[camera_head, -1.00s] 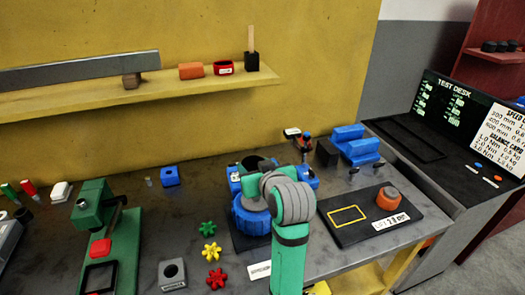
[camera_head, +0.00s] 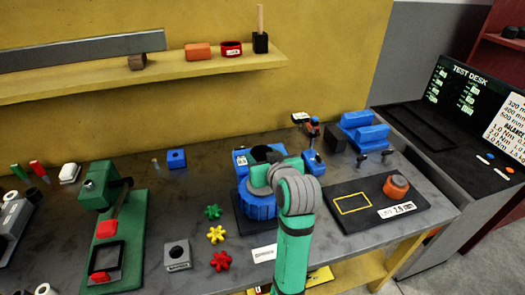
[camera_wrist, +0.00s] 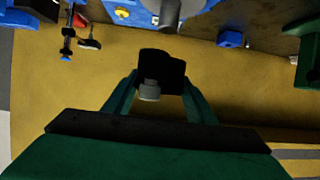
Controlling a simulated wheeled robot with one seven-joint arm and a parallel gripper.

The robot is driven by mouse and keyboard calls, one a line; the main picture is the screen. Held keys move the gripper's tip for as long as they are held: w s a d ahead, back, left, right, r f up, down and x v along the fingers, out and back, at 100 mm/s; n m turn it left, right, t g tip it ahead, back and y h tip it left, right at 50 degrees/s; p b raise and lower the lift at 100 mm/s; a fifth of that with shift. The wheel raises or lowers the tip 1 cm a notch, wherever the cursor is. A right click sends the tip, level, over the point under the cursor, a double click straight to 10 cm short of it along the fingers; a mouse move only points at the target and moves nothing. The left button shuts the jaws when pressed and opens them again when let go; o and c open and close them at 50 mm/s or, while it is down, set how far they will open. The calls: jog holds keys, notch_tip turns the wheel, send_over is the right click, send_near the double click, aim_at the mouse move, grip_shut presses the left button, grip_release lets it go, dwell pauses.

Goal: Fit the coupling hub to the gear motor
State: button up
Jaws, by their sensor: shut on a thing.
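My gripper (camera_wrist: 155,82) is shut on a small grey cylindrical piece with a dark surround (camera_wrist: 149,90), seen between its green fingers in the wrist view. I take this to be the coupling hub. In the head view my arm hides the gripper. The blue tilting positioner (camera_head: 258,206) stands on the bench behind my arm, with a dark round opening or body at its top. Which part is the gear motor I cannot tell; a grey cylinder (camera_wrist: 170,12) at the top edge of the wrist view may be its shaft. It looks apart from the held piece.
A green press (camera_head: 100,190) stands at left, with a grey block (camera_head: 177,255) nearby. Green, yellow and red star-shaped pieces (camera_head: 216,234) lie left of the positioner. A black plate (camera_head: 415,217) with an orange knob (camera_head: 396,187) is at right. A blue vise-like block (camera_head: 362,132) stands behind.

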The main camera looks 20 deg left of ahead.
jog(key=shift+f, duration=1.4)
jog(key=shift+f, duration=0.45)
dwell(0.7)
jog(key=shift+w+f, duration=0.1)
jog(key=shift+f, duration=0.05)
jog(key=shift+s+a+f, duration=0.1)
jog(key=shift+s+f, duration=0.1)
jog(key=shift+f, duration=0.05)
jog(key=shift+w+f, duration=0.1)
jog(key=shift+f, duration=1.8)
jog(key=o, duration=1.7)
jog(key=shift+f, duration=0.15)
